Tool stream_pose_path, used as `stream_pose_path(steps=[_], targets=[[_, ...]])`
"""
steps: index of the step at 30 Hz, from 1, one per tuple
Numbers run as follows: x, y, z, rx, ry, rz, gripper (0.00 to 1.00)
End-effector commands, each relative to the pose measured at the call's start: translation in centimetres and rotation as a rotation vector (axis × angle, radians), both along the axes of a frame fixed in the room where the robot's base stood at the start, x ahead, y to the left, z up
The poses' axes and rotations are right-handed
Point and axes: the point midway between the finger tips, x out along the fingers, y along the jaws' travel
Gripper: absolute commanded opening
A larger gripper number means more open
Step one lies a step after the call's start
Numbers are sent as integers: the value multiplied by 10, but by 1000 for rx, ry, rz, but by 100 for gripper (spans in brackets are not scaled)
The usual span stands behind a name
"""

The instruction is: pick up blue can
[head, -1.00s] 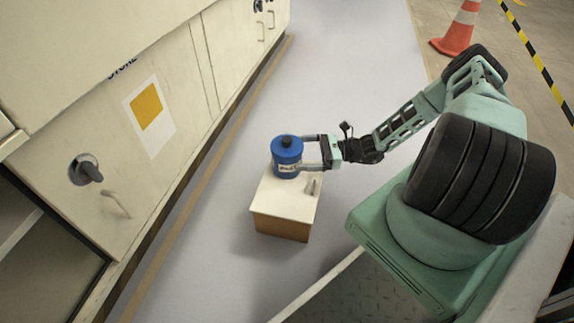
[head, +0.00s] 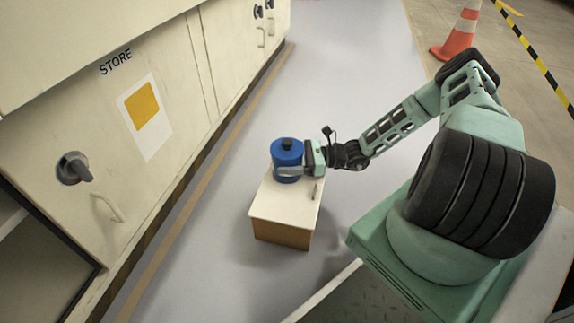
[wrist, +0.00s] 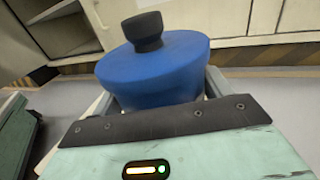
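The blue can (head: 287,150) stands upright on a small white-topped block (head: 278,213), with a black knob on top. My gripper (head: 288,165) reaches in from the right at the can's side. One finger shows across the front of the can in the head view; the far finger is hidden behind it. In the wrist view the can (wrist: 155,70) sits close before the palm, with a finger on each side. The fingers look still spread around the can; whether they touch it is hard to see.
A cream cabinet (head: 185,100) marked STORE, with knobs and handles, runs along the left. An orange cone (head: 458,35) and striped tape (head: 535,65) are at upper right. Grey floor around the block is clear.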

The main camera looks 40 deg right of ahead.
Motion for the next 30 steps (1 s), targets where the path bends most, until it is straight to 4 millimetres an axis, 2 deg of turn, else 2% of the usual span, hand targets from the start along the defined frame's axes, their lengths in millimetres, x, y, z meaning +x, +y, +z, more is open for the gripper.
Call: stream_pose_path(steps=[8,14,24,30], targets=[[0,0,1,1,-1,0,51],[0,0,15,1,-1,0,51],[0,-1,75,0,0,-1,51],[0,0,103,0,0,0,51]])
